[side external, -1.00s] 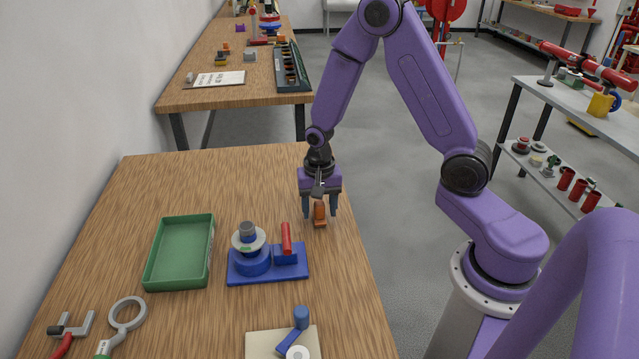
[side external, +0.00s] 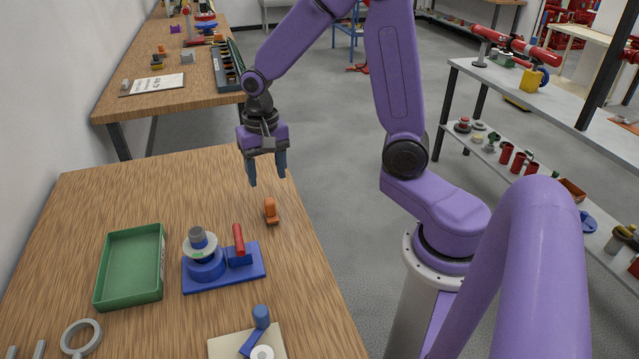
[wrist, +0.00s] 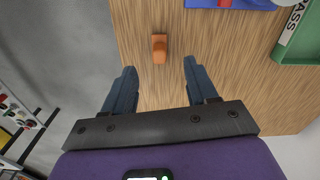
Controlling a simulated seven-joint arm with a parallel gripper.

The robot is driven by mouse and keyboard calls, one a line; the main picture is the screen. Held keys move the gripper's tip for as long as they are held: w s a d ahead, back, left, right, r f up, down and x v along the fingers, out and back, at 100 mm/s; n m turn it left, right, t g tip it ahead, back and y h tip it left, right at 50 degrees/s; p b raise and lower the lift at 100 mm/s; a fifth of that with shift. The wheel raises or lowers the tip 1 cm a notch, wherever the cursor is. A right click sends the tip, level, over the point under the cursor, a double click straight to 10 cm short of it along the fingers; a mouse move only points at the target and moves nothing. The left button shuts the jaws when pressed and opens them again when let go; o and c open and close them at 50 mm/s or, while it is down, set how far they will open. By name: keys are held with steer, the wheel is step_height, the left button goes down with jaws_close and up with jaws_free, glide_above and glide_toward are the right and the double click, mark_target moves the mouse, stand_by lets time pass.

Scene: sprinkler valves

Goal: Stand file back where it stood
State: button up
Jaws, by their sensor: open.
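My gripper (side external: 267,178) is open and empty, raised above the wooden table near its right edge. A small upright orange piece (side external: 271,212) stands on the table below and in front of the fingers, apart from them. In the wrist view the orange piece (wrist: 160,48) shows beyond the gap between the open fingers (wrist: 159,68). A red-handled piece (side external: 239,240) stands slightly tilted in the block of a blue fixture (side external: 225,283). I cannot tell for sure which thing is the file.
A blue and grey valve part (side external: 204,262) sits on the fixture. A green tray (side external: 98,277) lies to its left. A beige plate (side external: 223,347) with blue and white parts is at the front. The table's back left is clear.

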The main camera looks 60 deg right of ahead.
steer(key=s+a+r+n, duration=0.2)
steer(key=s+n, duration=0.7)
steer(key=s, duration=0.2)
steer(key=s+a+r+n, duration=0.2)
steer(key=s+a+n, duration=0.1)
steer(key=s+n, duration=0.7)
steer(key=shift+s+a+r+n, duration=0.3)
steer(key=shift+s+r, duration=0.05)
steer(key=shift+s, duration=0.35)
